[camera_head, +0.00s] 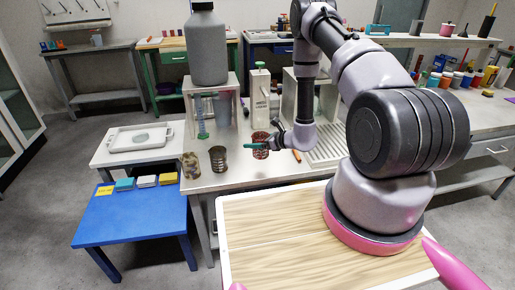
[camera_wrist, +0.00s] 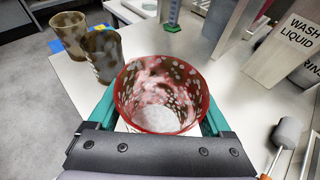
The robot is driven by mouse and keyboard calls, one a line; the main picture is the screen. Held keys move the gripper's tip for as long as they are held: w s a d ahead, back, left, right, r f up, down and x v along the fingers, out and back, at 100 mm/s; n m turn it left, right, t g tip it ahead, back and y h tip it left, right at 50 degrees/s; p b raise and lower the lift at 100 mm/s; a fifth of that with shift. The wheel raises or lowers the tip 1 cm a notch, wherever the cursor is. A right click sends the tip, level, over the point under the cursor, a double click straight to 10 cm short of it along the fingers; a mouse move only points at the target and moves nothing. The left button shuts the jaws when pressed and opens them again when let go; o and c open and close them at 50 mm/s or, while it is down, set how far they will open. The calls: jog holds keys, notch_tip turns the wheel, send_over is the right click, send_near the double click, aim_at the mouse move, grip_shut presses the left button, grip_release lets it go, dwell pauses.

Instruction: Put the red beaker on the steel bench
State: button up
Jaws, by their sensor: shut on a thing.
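The red beaker (camera_wrist: 160,88) is between the two teal fingers of my gripper (camera_wrist: 160,115) in the wrist view, which are shut on it from both sides. Its open rim faces the camera, and its inside is speckled with white and brown spots. In the head view the red beaker (camera_head: 261,146) shows at my gripper (camera_head: 262,147), over the steel bench (camera_head: 235,172). I cannot tell whether its base touches the bench top.
Two brown speckled beakers, one (camera_head: 218,158) and another (camera_head: 191,166), stand to the left on the bench. A wash liquid container (camera_head: 260,95) stands behind. A grey-headed tool (camera_wrist: 287,133) lies at right in the wrist view. A blue table (camera_head: 130,217) with coloured sponges stands at left.

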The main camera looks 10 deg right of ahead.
jog(key=shift+f, duration=2.95)
jog(key=o, duration=1.1)
jog(key=shift+f, duration=0.15)
jog(key=shift+o, duration=0.2)
jog(key=v, duration=1.2)
notch_tip(320, 180, up, 31)
jog(key=n+g+y, duration=0.3)
jog(key=n+g, duration=0.5)
jog(key=n, duration=0.4)
send_over(268, 152)
jog(key=s+a, duration=0.6)
jog(key=s, duration=0.1)
jog(key=s+d+r+n+t+h, duration=0.2)
jog(key=s+d+r+n+h, duration=0.2)
jog(key=s+r, duration=0.5)
jog(key=s+d+r+n+t+h, duration=0.3)
jog(key=s+d+r+n+h, duration=0.2)
jog(key=s+r, duration=0.4)
notch_tip(268, 152, up, 3)
jog(key=shift+s+r+n+t+h, duration=0.15)
jog(key=shift+s+n+t+h, duration=0.2)
jog(key=shift+n+h, duration=0.5)
